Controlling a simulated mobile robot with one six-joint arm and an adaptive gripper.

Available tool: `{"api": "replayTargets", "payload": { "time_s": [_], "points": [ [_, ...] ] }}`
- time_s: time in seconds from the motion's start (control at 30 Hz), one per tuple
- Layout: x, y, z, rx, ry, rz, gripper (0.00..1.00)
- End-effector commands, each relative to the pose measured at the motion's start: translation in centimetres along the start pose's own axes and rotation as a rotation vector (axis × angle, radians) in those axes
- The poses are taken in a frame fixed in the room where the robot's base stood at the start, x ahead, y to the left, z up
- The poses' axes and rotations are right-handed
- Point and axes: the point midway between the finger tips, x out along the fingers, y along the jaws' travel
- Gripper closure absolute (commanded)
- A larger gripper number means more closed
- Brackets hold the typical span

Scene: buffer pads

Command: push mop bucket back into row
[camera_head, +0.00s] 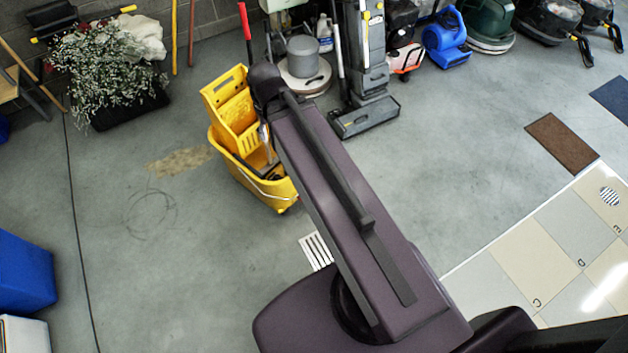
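The yellow mop bucket (228,165) with its upright wringer (231,108) stands on the grey floor, left of and partly behind my arm. A red-topped handle rises just beside it. My arm link reaches up from the bottom of the picture and covers the bucket's right side. The row of cleaning machines runs along the back wall, with a round grey floor machine (303,60) and a tall grey upright machine (370,65) nearest the bucket. The bucket stands forward of these machines. My gripper cannot be made out; the arm hides whatever lies beneath it, including any contact with the bucket.
A blue blower (445,38) and a green machine (489,20) stand further right in the row. A leafy plant (103,70) is at upper left, a blue bin (24,272) at lower left. A brown mat (561,143) lies right. Floor left of the bucket is mostly clear.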

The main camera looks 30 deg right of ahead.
Motion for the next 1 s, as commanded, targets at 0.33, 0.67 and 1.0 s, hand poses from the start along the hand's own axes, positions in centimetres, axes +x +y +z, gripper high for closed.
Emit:
{"api": "replayTargets", "payload": {
  "time_s": [0.33, 0.67, 1.0],
  "points": [
    [6.5, 2.4, -1.7, 0.127, 0.015, -0.016, 0.32],
    [13.1, 4.9, -3.6, 0.295, 0.034, -0.037, 0.32],
    [19.8, 7.7, -5.4, 0.468, 0.051, -0.06, 0.32]
  ]
}}
